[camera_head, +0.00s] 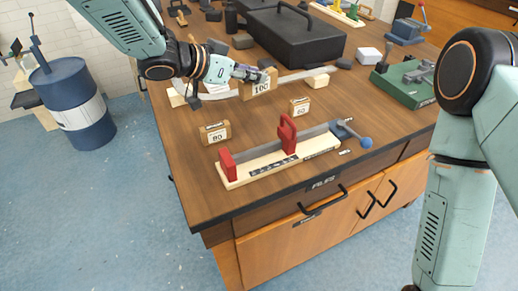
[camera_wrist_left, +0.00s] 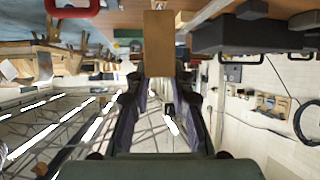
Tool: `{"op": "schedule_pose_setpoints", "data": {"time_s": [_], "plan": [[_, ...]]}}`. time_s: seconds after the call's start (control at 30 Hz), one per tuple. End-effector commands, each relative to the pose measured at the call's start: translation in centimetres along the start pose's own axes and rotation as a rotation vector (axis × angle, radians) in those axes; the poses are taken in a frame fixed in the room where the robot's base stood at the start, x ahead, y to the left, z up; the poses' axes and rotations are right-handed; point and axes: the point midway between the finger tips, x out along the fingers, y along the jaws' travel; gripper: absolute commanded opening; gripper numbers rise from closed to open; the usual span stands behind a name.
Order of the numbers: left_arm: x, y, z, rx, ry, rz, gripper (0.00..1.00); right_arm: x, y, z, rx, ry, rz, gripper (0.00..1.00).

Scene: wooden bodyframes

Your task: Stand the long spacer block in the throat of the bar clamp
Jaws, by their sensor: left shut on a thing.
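The long spacer block (camera_head: 261,88), a wooden block labelled 100, is in my left gripper (camera_head: 262,75) near the back of the bench. In the left wrist view the block (camera_wrist_left: 158,42) sits between the fingertips (camera_wrist_left: 159,75). Whether its underside touches the bench is hard to tell. The bar clamp (camera_head: 270,163) lies on a pale board near the front edge, with two upright red jaws and a blue ball handle on the right. The throat between the jaws is empty. My right arm fills the right side; its gripper is out of view.
A block labelled 80 (camera_head: 214,132) stands left behind the clamp, and a block labelled 60 (camera_head: 299,106) behind its right part. A black toolbox (camera_head: 293,36), a white box (camera_head: 368,55) and a green vise-like tool (camera_head: 407,84) stand farther back. A curved pale piece (camera_head: 214,95) lies by the held block.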

Motion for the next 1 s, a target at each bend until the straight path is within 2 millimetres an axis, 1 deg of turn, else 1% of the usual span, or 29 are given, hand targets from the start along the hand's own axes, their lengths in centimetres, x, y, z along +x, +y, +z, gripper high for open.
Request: {"op": "schedule_pose_setpoints", "data": {"time_s": [0.03,0.2,0.3,0.4,0.47,0.57,0.83,0.9,1.0], "plan": [[-0.9,1.1,0.2,0.003,-0.002,0.01,0.0,-0.4,0.0,0.0,0.0,0.0,0.0,0.0],[-3.5,5.1,1.9,0.029,-0.002,0.056,0.0,-0.9,0.0,0.0,0.0,0.0,0.0,0.0],[-4.6,7.3,3.2,0.044,-0.002,0.085,0.0,-1.1,0.0,0.0,0.0,0.0,0.0,0.0],[-5.3,9.1,4.4,0.059,-0.001,0.11,0.0,-1.0,0.0,0.0,0.0,0.0,0.0,0.0],[-5.6,9.9,4.9,0.07,0.001,0.126,0.0,-1.0,0.0,0.0,0.0,0.0,0.0,0.0],[-5.5,10.1,5.0,0.084,0.002,0.146,0.0,-0.9,0.0,0.0,0.0,0.0,0.0,0.0],[-3.3,10.1,9.1,0.083,0.0,0.152,0.0,0.0,0.0,0.0,0.0,0.0,0.0,0.0],[-2.9,10.0,9.7,0.083,0.001,0.15,0.0,0.1,0.0,0.0,0.0,0.0,0.0,0.0],[-2.6,10.0,10.2,0.086,0.002,0.149,0.0,0.2,0.0,0.0,0.0,0.0,0.0,0.0]]}}
